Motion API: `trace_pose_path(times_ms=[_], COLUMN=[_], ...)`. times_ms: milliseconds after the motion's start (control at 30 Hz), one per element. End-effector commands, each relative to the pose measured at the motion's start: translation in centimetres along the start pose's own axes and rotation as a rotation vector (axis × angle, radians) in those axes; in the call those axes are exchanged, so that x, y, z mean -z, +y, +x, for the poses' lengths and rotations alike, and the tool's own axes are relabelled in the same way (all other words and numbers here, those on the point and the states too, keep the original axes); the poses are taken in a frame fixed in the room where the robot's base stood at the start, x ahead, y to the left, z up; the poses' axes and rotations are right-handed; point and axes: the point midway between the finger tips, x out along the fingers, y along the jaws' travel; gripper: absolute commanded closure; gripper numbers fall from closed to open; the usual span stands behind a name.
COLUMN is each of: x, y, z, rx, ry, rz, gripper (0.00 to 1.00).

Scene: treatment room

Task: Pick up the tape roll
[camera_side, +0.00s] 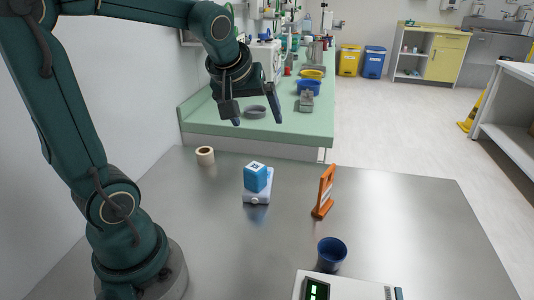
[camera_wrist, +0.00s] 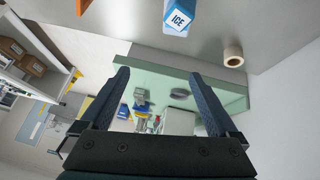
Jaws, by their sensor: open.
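The tape roll (camera_side: 205,156) is a small cream ring with a brown core. It stands at the back left of the metal table in the side view. It also shows in the wrist view (camera_wrist: 233,56) at the upper right, beyond the fingertips. My gripper (camera_side: 254,123) is open and empty, held well above the table's back edge, to the right of the tape roll in the side view. In the wrist view my gripper (camera_wrist: 160,78) has its two dark fingers spread wide with nothing between them.
A blue box marked ICE (camera_wrist: 179,19) sits on a white device (camera_side: 257,190) mid-table. An orange stand (camera_side: 324,191), a blue cup (camera_side: 331,252) and a scale (camera_side: 345,288) are to the right and front. A green counter (camera_side: 215,118) adjoins behind; a wall is at left.

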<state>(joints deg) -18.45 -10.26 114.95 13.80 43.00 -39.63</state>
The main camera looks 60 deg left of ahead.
Motion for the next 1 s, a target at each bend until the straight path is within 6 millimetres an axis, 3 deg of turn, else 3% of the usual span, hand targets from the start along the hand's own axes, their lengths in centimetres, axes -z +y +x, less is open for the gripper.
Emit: trace_pose_path(times_ms=[100, 267, 400, 533, 700, 1000], x=[3.1, 5.8, 6.2, 5.1, 3.7, 2.9], y=[-2.7, -7.8, -12.8, -16.4, -18.7, -19.9], z=[3.9, 8.9, 12.8, 15.0, 16.1, 18.9], rx=[0.106, 0.239, 0.342, 0.410, 0.451, 0.451], ry=[0.000, -0.009, -0.041, -0.091, -0.133, -0.133], rz=[-0.155, -0.334, -0.441, -0.495, -0.538, -0.539], gripper=[0.05, 0.05, 0.05, 0.05, 0.05, 0.05])
